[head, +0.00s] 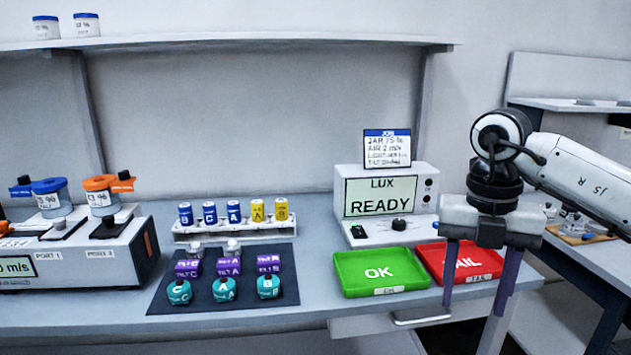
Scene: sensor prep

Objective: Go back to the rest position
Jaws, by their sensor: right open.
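My right gripper (478,296) comes in from the right with its fingers pointing down. It is open and empty, with a wide gap between the two fingers. It hangs in front of the red FAIL tray (487,262) and hides part of it. I cannot tell its exact height above the bench edge. My left gripper does not show.
The bench holds a green OK tray (350,284), a LUX box (430,206) reading READY, a dark mat (208,312) with several small parts, a white rack (265,232) of blue and yellow vials, and a two-port device (135,262) with jars. A drawer handle (420,320) sticks out in front.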

